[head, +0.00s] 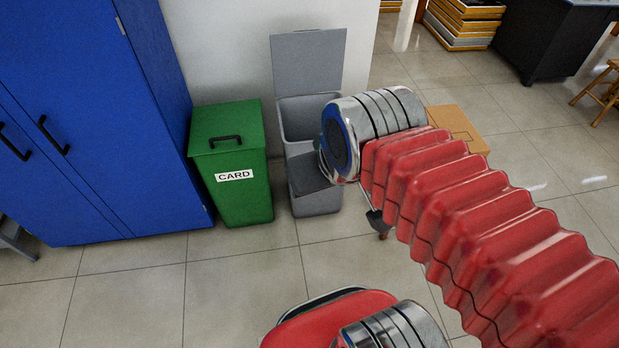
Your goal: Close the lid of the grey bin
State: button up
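The grey bin (318,202) stands against the white wall, to the right of the green bin. Its lid (309,62) is up, standing nearly upright at the back near the wall, and the bin's mouth shows open. A darker grey panel shows on the front of the bin; I cannot tell what it is. My arm's silver wrist covers the bin's right side from this view. My gripper (376,221) is mostly hidden behind the wrist and red sleeve; only a small dark part shows below, and its fingers cannot be made out.
A green bin (241,195) labelled CARD, with its lid shut, stands close on the left. A blue cabinet (100,150) is beyond it. A cardboard box (456,122) lies on the floor behind my arm. The tiled floor in front of the bins is clear.

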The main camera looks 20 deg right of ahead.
aim_at(304, 62)
jog(key=z, duration=2.55)
jog(key=i, duration=2.1)
